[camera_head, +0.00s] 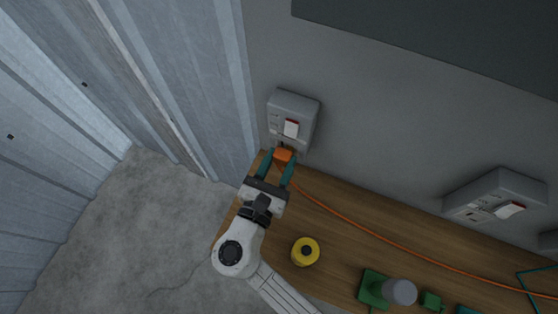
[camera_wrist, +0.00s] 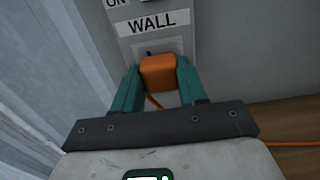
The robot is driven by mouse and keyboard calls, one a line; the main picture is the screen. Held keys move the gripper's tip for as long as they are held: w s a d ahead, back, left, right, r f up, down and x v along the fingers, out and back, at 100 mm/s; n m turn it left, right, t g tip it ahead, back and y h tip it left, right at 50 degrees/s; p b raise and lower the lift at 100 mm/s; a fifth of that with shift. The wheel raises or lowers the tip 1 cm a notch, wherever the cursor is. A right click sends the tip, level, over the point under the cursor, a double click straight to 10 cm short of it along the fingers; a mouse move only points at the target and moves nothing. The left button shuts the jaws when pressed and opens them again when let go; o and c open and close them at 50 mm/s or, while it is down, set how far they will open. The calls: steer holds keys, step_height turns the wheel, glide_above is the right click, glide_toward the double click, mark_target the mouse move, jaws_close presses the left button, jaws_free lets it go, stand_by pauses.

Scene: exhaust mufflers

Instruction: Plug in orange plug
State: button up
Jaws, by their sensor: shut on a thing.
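An orange plug (camera_head: 283,155) with an orange cable (camera_head: 372,232) is held between the teal fingers of my gripper (camera_head: 279,162). In the wrist view the plug (camera_wrist: 158,73) sits between the two fingertips of my gripper (camera_wrist: 157,80). It is right in front of the lower part of a grey wall outlet box (camera_head: 307,112) with a white and red switch. The box also shows in the wrist view (camera_wrist: 124,48), with labels "ON" and "WALL". A dark slot shows just above the plug. I cannot tell whether the prongs are inside the outlet.
A wooden bench (camera_head: 345,260) runs along the wall to the right. A yellow round object (camera_head: 305,251), a green block (camera_head: 373,288) and a grey cylinder (camera_head: 400,291) stand on it. A second outlet box (camera_head: 497,196) is at the right. Corrugated metal (camera_head: 190,80) stands close on the left.

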steer(key=shift+w+d, duration=0.2)
steer(key=shift+w, duration=0.35)
steer(key=o, duration=1.1)
steer(key=b+v, duration=0.1)
steer(key=v, duration=1)
